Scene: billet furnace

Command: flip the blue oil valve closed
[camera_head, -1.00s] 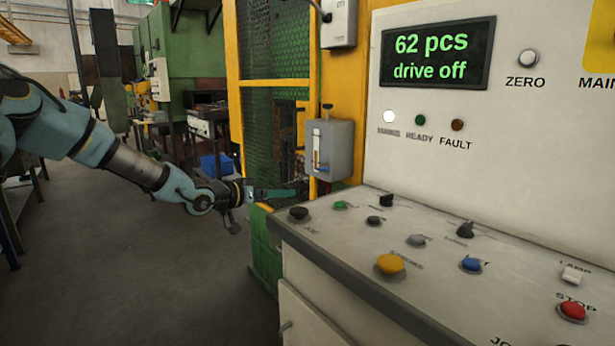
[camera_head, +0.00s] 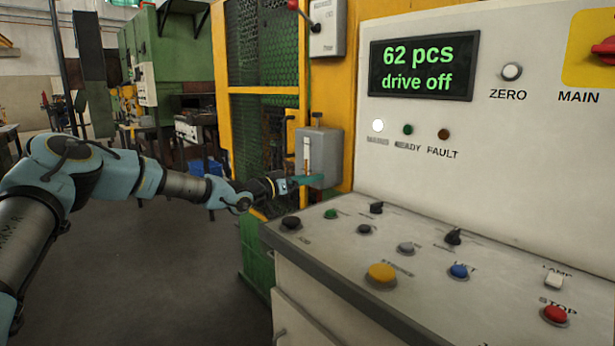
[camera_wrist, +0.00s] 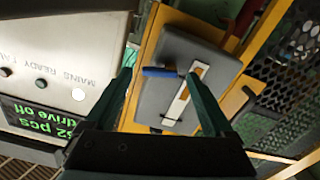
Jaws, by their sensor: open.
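The grey oil box (camera_head: 331,148) is mounted on the yellow post, with a pale sight strip on its front. In the wrist view the oil box (camera_wrist: 165,103) lies beyond my fingers. The blue valve handle (camera_wrist: 160,72) sticks out sideways beside the pale strip and appears between the two fingers. I cannot tell its exact distance from them. In the head view my gripper (camera_head: 308,181) is at the lower front of the box and hides the handle. In the wrist view my gripper (camera_wrist: 166,88) is open, with its teal fingers spread and nothing held.
The control desk (camera_head: 330,228) with several buttons and knobs stands close to the right of my gripper. The display panel (camera_head: 424,67) reads "62 pcs, drive off". A yellow mesh guard (camera_head: 262,90) stands behind the box. The floor at the left is open.

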